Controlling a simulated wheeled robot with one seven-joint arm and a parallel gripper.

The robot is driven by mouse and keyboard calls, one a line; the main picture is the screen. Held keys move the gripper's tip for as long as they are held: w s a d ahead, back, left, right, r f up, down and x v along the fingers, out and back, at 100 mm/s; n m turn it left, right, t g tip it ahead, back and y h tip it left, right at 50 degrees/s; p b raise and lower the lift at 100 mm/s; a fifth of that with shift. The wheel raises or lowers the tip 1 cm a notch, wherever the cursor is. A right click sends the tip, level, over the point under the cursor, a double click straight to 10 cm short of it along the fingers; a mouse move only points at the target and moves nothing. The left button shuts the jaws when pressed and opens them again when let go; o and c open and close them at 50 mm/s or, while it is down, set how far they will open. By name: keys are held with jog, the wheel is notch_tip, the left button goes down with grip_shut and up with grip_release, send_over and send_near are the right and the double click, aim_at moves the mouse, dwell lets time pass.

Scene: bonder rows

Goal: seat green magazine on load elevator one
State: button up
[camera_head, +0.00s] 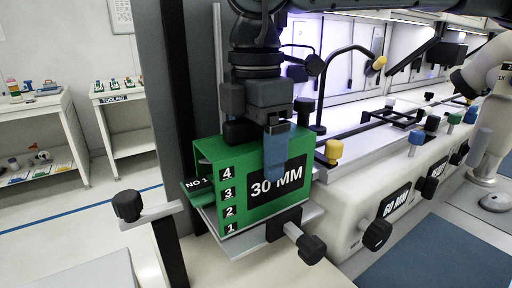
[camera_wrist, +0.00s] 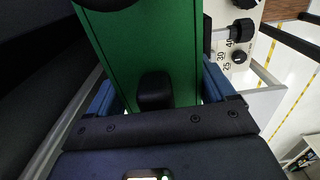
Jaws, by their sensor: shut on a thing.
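The green magazine (camera_head: 208,156) has a black "30 MM" label on its side and numbers 1 to 4 on its end. My gripper (camera_head: 262,152) is above it, shut on it, with one blue finger down its labelled side. In the wrist view the magazine (camera_wrist: 150,45) lies between the two blue fingers of my gripper (camera_wrist: 158,92). Load elevator one, with a "NO 1" plate (camera_head: 197,184), has a metal platform (camera_head: 306,213) directly under the magazine. The magazine stands upright over this platform; I cannot tell whether its base touches it everywhere.
A dark column (camera_head: 180,100) rises close on the left. Black knobs (camera_head: 311,248) (camera_head: 127,205) stick out near the platform. The white bonder machine (camera_head: 340,215), with a yellow knob (camera_head: 333,151), stands close on the right. Shelves with a "TOOLING" sign (camera_head: 114,98) are at the back left.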

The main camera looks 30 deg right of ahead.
jog(key=shift+f+b, duration=0.55)
jog(key=shift+b, duration=0.1)
jog(key=o, duration=1.4)
jog(key=shift+o, duration=0.2)
notch_tip(320, 180, up, 8)
jog(key=shift+f, duration=0.1)
dwell(0.5)
